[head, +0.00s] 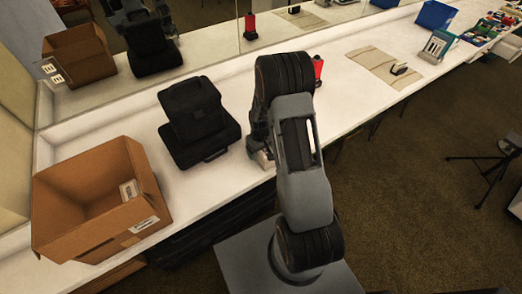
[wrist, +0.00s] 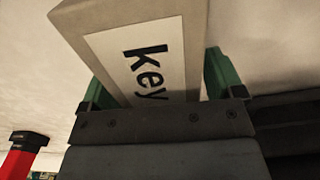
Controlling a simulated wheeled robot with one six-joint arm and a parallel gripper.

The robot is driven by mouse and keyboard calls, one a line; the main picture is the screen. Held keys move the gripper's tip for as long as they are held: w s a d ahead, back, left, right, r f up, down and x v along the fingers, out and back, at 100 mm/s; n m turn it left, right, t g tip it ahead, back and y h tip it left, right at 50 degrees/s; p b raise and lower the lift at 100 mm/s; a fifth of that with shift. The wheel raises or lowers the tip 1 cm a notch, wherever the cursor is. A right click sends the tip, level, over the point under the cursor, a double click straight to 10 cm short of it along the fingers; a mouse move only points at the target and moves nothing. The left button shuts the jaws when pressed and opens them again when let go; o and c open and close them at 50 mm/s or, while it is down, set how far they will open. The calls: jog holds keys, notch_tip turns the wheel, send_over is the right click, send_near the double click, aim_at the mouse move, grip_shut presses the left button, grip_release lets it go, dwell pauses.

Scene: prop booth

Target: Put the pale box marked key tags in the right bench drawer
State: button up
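The pale box marked "key" (wrist: 150,60) sits between the green fingers of my gripper (wrist: 158,85) in the wrist view. Both fingers lie against its sides, and the rest of its marking is hidden by the gripper body. In the head view my arm hides most of the gripper. A small pale patch shows beside the arm at the bench front, but I cannot tell whether it is the box. Dark fronts (head: 212,232) show under the bench's front edge at left; I cannot make out an open drawer or tell which is the right one.
An open cardboard box (head: 75,205) and a black case (head: 198,120) stand on the white bench (head: 130,128), left of my arm. A red item (head: 318,70) stands behind the arm, also seen in the wrist view (wrist: 18,160). A beige mat (head: 368,62) lies further right. A tripod (head: 485,165) stands on the floor.

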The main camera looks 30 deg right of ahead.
jog(key=c, duration=1.1)
jog(key=shift+r, duration=0.1)
